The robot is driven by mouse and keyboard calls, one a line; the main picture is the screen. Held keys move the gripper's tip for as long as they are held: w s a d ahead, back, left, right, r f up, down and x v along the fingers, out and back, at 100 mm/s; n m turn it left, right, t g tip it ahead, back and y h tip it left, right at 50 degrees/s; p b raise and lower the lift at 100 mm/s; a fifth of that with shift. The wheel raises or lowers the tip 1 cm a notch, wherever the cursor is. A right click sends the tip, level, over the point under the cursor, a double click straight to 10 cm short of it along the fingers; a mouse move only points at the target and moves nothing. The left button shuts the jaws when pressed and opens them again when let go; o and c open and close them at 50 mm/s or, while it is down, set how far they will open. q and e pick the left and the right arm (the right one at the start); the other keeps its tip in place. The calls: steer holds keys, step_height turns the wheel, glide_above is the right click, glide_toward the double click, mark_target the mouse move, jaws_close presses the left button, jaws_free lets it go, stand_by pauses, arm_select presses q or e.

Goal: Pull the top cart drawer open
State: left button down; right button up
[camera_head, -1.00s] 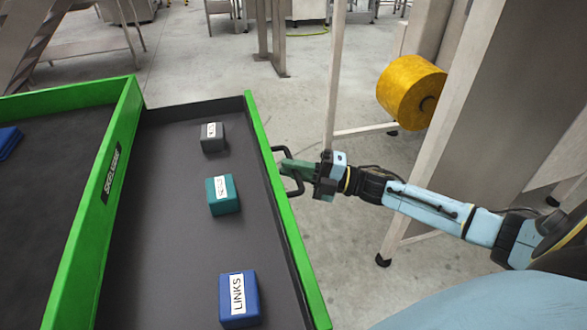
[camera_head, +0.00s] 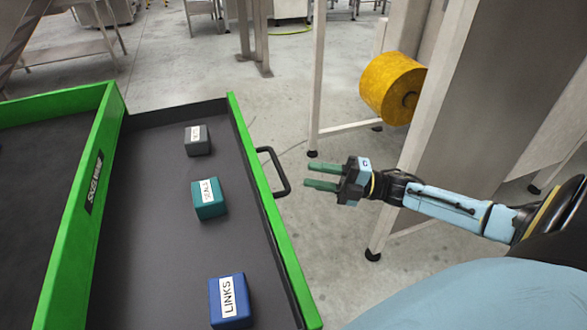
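The top cart drawer (camera_head: 160,240) stands pulled out from the green cart (camera_head: 83,190), its dark floor showing. Its green front edge (camera_head: 262,200) carries a black bar handle (camera_head: 285,172) on the outer side. My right gripper (camera_head: 306,175) is open and empty, just to the right of the handle and apart from it. Its two green fingers point left toward the handle. My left gripper is not in view.
In the drawer lie a grey box (camera_head: 198,147), a teal box (camera_head: 216,212) and a blue box labelled LINKS (camera_head: 212,295). A yellow roll (camera_head: 380,85) and a pale metal frame (camera_head: 317,80) stand behind my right arm. Bare concrete floor shows beyond the drawer.

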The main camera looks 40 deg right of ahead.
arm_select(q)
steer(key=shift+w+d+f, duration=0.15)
arm_select(e)
steer(key=v, duration=0.4)
steer(key=shift+s+d, duration=0.15)
steer(key=shift+d, duration=0.05)
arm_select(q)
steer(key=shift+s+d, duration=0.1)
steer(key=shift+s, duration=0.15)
